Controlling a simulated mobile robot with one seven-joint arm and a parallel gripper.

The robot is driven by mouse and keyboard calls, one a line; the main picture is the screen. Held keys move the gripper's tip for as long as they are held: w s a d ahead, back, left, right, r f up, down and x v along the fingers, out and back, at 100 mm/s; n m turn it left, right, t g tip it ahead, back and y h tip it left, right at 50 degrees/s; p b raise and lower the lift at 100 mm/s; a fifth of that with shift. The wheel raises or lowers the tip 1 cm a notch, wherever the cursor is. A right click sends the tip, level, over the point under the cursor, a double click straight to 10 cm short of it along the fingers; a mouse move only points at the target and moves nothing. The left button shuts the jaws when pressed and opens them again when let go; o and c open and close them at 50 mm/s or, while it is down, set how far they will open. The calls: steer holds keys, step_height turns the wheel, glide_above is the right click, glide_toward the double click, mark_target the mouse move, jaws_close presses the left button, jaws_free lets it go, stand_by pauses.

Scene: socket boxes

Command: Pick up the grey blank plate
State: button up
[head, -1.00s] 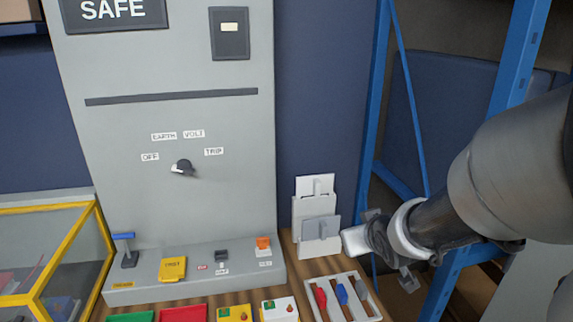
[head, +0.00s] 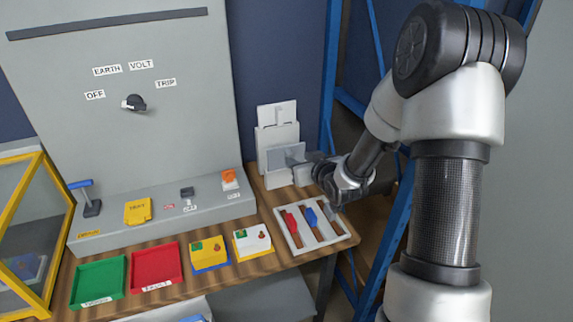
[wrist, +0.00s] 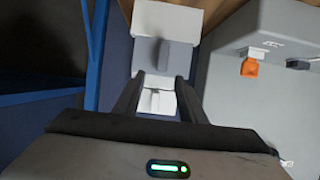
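The grey blank plate (head: 288,155) stands in a white stepped rack (head: 267,166) at the back right of the bench, between white plates behind and in front of it. In the wrist view, the grey plate (wrist: 177,57) lies just beyond my fingertips, with a raised tab on its face. My gripper (head: 312,164) is at the right side of the rack. In the wrist view, my gripper (wrist: 158,80) has its two fingers apart, with a lower white plate (wrist: 157,102) seen between them. Nothing is visibly held. Contact with the grey plate cannot be told.
A white tray (head: 340,224) with red and blue handled tools lies below my gripper. The grey panel base (head: 165,211) with an orange switch (head: 229,179) is left of the rack. A blue frame (head: 325,125) stands behind right. Green (head: 98,283) and red (head: 156,266) trays lie front left.

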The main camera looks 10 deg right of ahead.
mark_target(291, 155)
steer(key=shift+a+x, duration=0.1)
steer(key=shift+x, duration=1.65)
steer(key=shift+a+x, duration=0.15)
steer(key=shift+x, duration=1.6)
jaws_close()
